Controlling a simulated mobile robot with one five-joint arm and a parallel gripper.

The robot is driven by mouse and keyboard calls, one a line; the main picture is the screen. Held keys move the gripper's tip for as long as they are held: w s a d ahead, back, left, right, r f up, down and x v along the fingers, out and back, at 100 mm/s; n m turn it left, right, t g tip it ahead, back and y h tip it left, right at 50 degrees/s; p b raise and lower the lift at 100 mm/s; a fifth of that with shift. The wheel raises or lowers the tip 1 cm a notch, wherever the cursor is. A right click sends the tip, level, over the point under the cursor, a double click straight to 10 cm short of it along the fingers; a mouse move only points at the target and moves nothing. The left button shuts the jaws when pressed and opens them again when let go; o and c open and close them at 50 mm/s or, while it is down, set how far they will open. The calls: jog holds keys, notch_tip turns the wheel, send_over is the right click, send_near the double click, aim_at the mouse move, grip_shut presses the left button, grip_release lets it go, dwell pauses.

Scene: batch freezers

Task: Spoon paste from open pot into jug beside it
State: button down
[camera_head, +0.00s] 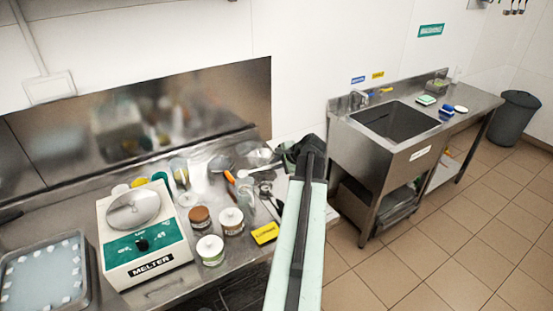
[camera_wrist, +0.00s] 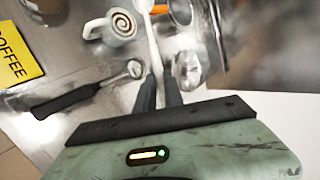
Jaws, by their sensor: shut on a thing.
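My gripper (camera_wrist: 160,92) is shut on a pale spoon (camera_wrist: 152,42), which points away from it over the counter. The spoon also shows as a white strip in the head view (camera_head: 258,169). A white handled jug (camera_wrist: 115,26) with a brown swirl inside stands left of the spoon; in the head view it shows as a pale cup (camera_head: 246,196). A small shiny vessel (camera_wrist: 187,70) stands close to the right of the fingers. I cannot tell whether it is the open pot, and no paste shows clearly on the spoon.
A black-handled tool (camera_wrist: 75,98) lies near the jug, beside a yellow coffee sign (camera_head: 265,233). A large metal container (camera_wrist: 210,38) crowds the right side. Lidded jars (camera_head: 210,249) and a melter (camera_head: 142,240) stand further left. A sink (camera_head: 395,121) stands apart at right.

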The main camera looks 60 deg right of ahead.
jog(key=g+p, duration=0.1)
jog(key=w+d+r+g+y+p, duration=0.1)
jog(key=p, duration=0.1)
jog(key=g+y+p, duration=0.1)
jog(key=shift+w+d+r+m, duration=0.15)
jog(key=shift+w+r+m, duration=0.05)
jog(key=shift+r+m, duration=0.1)
jog(key=r+g+y+p, duration=0.1)
jog(key=p, duration=0.1)
jog(key=r+g+y+p, duration=0.1)
jog(key=g+p, duration=0.1)
jog(key=shift+w+d+r+m+p, duration=0.1)
jog(key=shift+w+m+p, duration=0.2)
jog(key=shift+w, duration=0.05)
jog(key=shift+d, duration=0.1)
